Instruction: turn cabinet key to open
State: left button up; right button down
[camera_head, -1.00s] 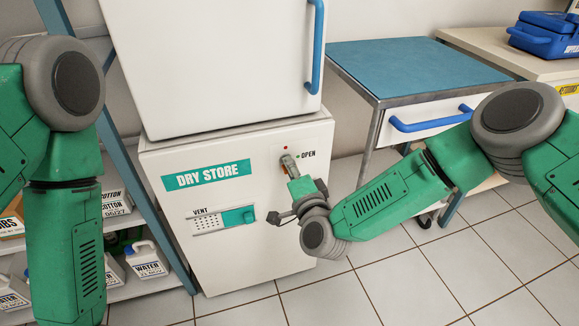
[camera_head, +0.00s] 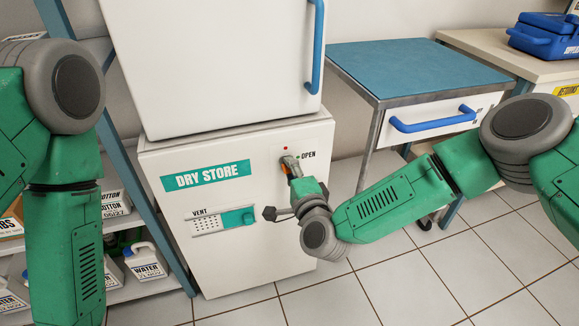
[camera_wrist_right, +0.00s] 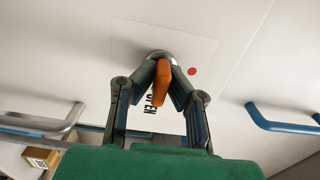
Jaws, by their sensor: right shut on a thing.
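The white cabinet (camera_head: 240,262) marked DRY STORE stands in the middle of the head view, its door closed. Near its upper right corner is a pale lock plate with a red dot, a green dot and the word OPEN. My right gripper (camera_head: 289,166) is at this plate. In the right wrist view an orange key (camera_wrist_right: 161,80) stands out from a round metal lock (camera_wrist_right: 161,57), and the fingers of my right gripper (camera_wrist_right: 161,90) are closed on both sides of it. My left arm hangs at the left; its gripper is out of the picture.
A white unit with a blue handle (camera_head: 317,50) sits on top of the cabinet. A blue-topped trolley (camera_head: 415,70) with a drawer stands to the right. A shelf with bottles (camera_head: 145,262) and boxes is at the left. Tiled floor is free in front.

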jog(key=c, duration=1.6)
grip_release()
jog(key=shift+d+f, duration=0.1)
jog(key=shift+f, duration=0.2)
jog(key=shift+r, duration=0.1)
jog(key=shift+v, duration=6)
